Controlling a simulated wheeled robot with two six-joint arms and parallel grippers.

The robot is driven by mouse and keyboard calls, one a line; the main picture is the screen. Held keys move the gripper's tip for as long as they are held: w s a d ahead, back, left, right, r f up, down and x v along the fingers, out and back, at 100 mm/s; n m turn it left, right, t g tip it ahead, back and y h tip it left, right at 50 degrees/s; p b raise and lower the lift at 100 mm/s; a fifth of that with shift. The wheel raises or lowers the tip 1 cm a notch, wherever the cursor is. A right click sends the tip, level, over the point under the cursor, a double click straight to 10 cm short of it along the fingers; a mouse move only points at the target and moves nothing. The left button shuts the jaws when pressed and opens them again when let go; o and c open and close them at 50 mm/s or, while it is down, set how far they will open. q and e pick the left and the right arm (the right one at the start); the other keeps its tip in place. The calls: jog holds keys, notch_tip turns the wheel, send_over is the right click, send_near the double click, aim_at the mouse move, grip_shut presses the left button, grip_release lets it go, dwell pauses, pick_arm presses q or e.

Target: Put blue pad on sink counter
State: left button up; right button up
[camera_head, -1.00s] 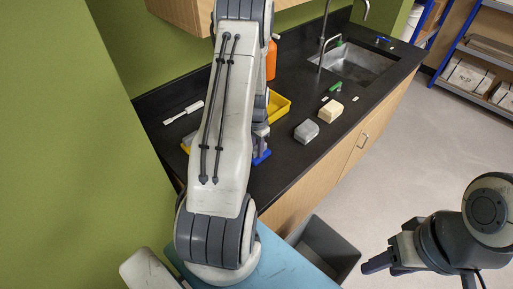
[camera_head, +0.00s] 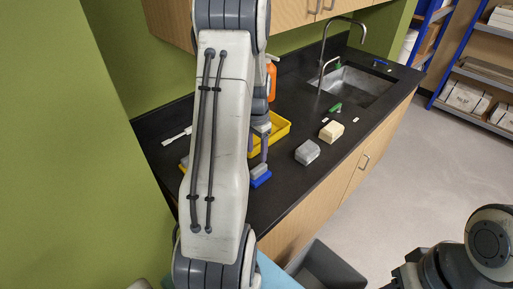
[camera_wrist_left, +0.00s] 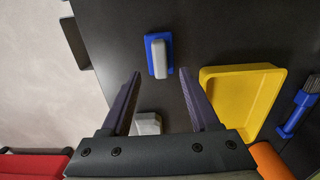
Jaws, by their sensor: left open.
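The blue pad (camera_head: 261,180), with a grey raised back, lies on the black sink counter (camera_head: 285,190) near its front edge. It also shows in the left wrist view (camera_wrist_left: 149,58), ahead of my left gripper. My left gripper (camera_head: 262,150) is open and empty above the counter, close to the pad. In the left wrist view its two fingers (camera_wrist_left: 161,82) are spread, with the pad just beyond the tips. My left arm hides part of the counter. My right arm is at the bottom right of the head view, with its fingertips out of sight.
A yellow tray (camera_wrist_left: 244,80) is beside the pad, with an orange bottle (camera_head: 271,82) behind. A grey block (camera_head: 307,152) and a beige block (camera_head: 331,131) stand toward the sink (camera_head: 358,85). A grey bin (camera_head: 325,268) is on the floor. Counter between pad and grey block is clear.

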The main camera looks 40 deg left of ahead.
pick_arm(q)
jog(key=shift+d+r, duration=0.1)
jog(key=shift+r, duration=1.25)
jog(key=s+d+r+m, duration=0.1)
jog(key=d+r, duration=0.2)
jog(key=d, duration=0.8)
jog(key=s+d+r+m, duration=0.1)
jog(key=d+r+m, duration=0.15)
jog(key=d, duration=0.95)
jog(key=s+d+r+m, duration=0.1)
jog(key=s+d, duration=0.5)
jog(key=s, duration=0.2)
jog(key=s+d+r+m+h, duration=0.1)
jog(key=s+d, duration=0.5)
jog(key=s, duration=0.3)
jog(key=shift+s+d+r+m, duration=0.2)
jog(key=shift+s+d+m, duration=0.1)
jog(key=shift+m, duration=0.05)
